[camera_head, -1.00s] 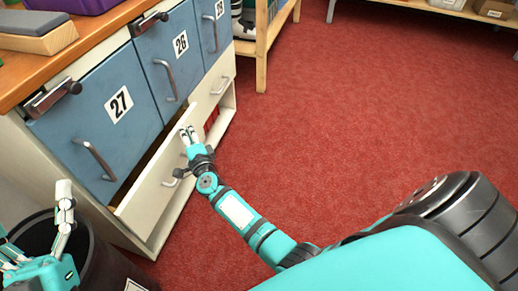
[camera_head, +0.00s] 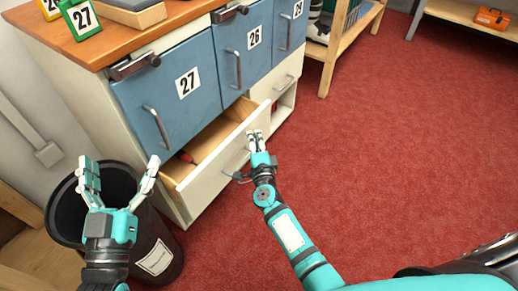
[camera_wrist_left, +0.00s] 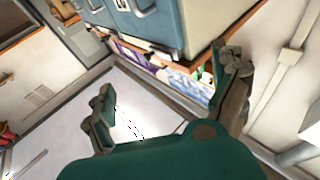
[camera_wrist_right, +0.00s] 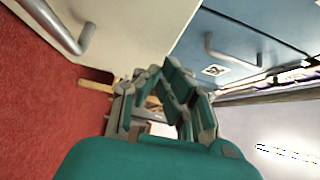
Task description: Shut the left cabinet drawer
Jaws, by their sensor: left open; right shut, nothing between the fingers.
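The left cabinet drawer (camera_head: 212,175) has a white front and stands partly pulled out below blue door 27. Its wooden inside (camera_head: 207,143) shows, with a small red object (camera_head: 185,157) in it. My right gripper (camera_head: 257,135) is shut and empty, at the drawer front near its right end; I cannot tell whether it touches. In the right wrist view a white front (camera_wrist_right: 125,25) with a grey handle (camera_wrist_right: 75,35) lies close to the shut fingers (camera_wrist_right: 165,85). My left gripper (camera_head: 121,165) is open and empty, left of the drawer and above the bin.
A dark bin (camera_head: 165,235) stands on the floor left of the drawer. Blue doors (camera_head: 180,90) with bar handles rise above it. A second white drawer front (camera_head: 280,80) is to the right. A wooden shelf (camera_head: 328,60) stands behind. The red floor (camera_head: 400,170) at right is clear.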

